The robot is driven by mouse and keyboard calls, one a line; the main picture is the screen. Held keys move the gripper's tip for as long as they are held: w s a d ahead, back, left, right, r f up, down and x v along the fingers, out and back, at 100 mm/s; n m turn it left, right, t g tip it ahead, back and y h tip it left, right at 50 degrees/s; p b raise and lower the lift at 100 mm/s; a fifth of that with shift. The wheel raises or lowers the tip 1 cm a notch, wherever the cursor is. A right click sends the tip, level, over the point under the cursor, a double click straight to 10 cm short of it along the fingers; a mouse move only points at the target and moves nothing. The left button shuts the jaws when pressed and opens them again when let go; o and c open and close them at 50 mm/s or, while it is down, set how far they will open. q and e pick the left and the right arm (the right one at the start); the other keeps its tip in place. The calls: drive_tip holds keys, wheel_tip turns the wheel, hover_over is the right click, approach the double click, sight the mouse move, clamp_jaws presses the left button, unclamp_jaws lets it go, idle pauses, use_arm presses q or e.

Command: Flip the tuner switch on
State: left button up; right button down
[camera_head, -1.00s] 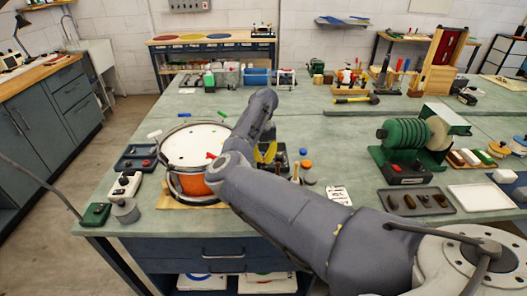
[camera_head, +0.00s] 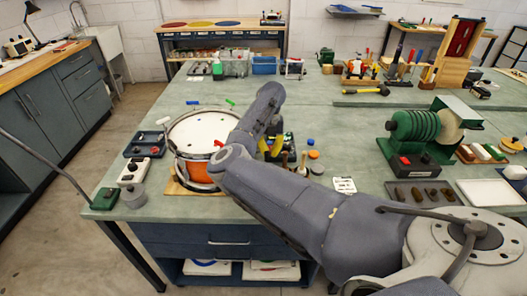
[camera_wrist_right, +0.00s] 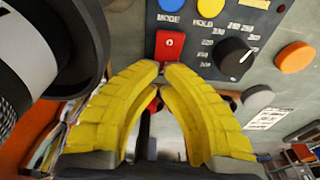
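The tuner (camera_wrist_right: 213,62) is a dark grey panel at the top of the right wrist view. It has a blue button marked MODE, a yellow one marked HOLD, a black knob and a red switch (camera_wrist_right: 170,44). My right gripper (camera_wrist_right: 163,70) has yellow fingers, with tips together and nothing seen held. The tips are at the lower edge of the switch; I cannot tell if they touch it, or which way it is set. In the head view, my right gripper (camera_head: 269,148) is beside the drum (camera_head: 196,173), and my arm hides most of the tuner. My left gripper is not in view.
An orange button (camera_wrist_right: 295,57) lies right of the knob. A large dark round thing (camera_wrist_right: 85,45) is close on the left in the wrist view. A green machine (camera_head: 418,128) and a dark tray (camera_head: 422,193) stand right of my arm. The bench's middle back is mostly clear.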

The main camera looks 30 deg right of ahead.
drive_tip(key=shift+s+d, duration=0.1)
drive_tip(key=shift+d, duration=0.05)
drive_tip(key=shift+r, duration=0.7)
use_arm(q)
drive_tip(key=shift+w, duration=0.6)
use_arm(e)
drive_tip(key=shift+r, duration=0.1)
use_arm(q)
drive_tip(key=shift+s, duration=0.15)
use_arm(e)
drive_tip(key=shift+r, duration=0.55)
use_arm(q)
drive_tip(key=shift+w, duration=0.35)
use_arm(e)
wheel_tip(320, 180, up, 13)
drive_tip(key=s+a, duration=0.1)
drive_tip(key=shift+s, duration=0.2)
drive_tip(key=shift+f, duration=0.1)
